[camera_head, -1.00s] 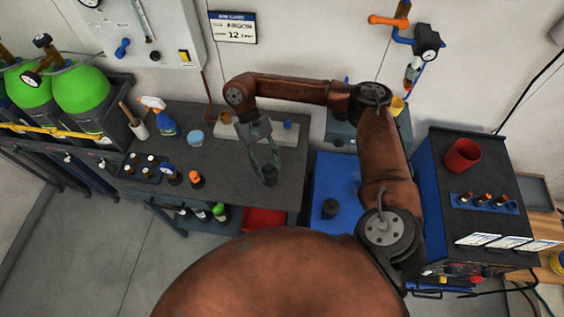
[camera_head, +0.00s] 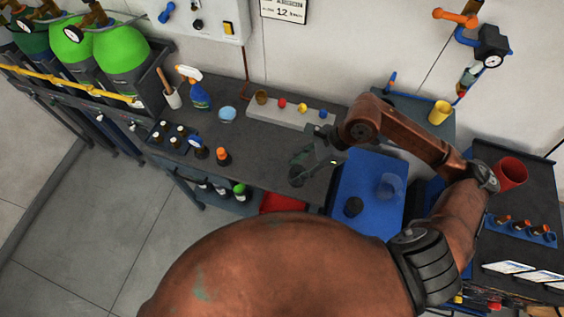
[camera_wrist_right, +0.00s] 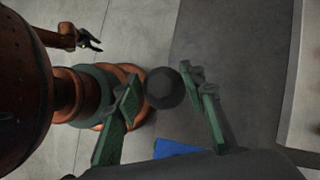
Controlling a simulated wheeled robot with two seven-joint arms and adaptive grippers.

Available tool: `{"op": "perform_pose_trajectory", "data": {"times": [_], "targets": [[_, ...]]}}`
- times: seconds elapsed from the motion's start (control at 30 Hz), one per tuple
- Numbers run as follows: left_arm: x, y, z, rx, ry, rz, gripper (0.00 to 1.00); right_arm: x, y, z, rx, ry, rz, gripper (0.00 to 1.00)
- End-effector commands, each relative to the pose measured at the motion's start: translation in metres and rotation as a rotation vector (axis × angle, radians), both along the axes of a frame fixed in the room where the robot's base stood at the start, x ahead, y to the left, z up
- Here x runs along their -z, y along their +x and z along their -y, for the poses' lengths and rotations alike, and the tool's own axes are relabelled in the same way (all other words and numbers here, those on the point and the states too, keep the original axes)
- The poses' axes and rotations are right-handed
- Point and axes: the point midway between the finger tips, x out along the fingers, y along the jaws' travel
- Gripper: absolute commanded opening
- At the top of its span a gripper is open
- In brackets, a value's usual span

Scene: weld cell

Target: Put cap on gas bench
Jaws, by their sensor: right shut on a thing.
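My right gripper (camera_head: 302,172) hangs over the right end of the dark grey bench (camera_head: 235,150), which I take for the gas bench. It is shut on a dark round cap (camera_wrist_right: 164,88), seen between its two green fingers in the right wrist view. In the head view the cap (camera_head: 297,179) is small and partly hidden by the fingers. I cannot tell whether it touches the bench. My left gripper (camera_wrist_right: 90,42) shows small at the upper left of the wrist view, its jaws apart. It is not in the head view.
A blue surface (camera_head: 345,180) with a dark cylinder (camera_head: 352,207) and a clear cup lies right of the bench. Green gas cylinders (camera_head: 120,52) stand left.

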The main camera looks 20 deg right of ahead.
Motion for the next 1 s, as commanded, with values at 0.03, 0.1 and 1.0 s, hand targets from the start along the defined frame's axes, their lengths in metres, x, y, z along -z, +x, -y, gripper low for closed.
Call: {"op": "perform_pose_trajectory", "data": {"times": [0.03, 0.1, 1.0], "targets": [[0.002, 0.004, 0.000, 0.001, -0.001, 0.006, 0.35, -0.003, -0.003, -0.002, 0.080, 0.001, 0.006, 0.12], [0.003, 0.006, 0.000, 0.001, -0.001, 0.007, 0.35, -0.008, -0.005, -0.005, 0.198, 0.002, 0.006, 0.12], [0.003, -0.009, 0.000, -0.001, 0.001, -0.013, 0.35, 0.014, 0.079, -0.011, 0.623, 0.002, -0.009, 0.11]]}}
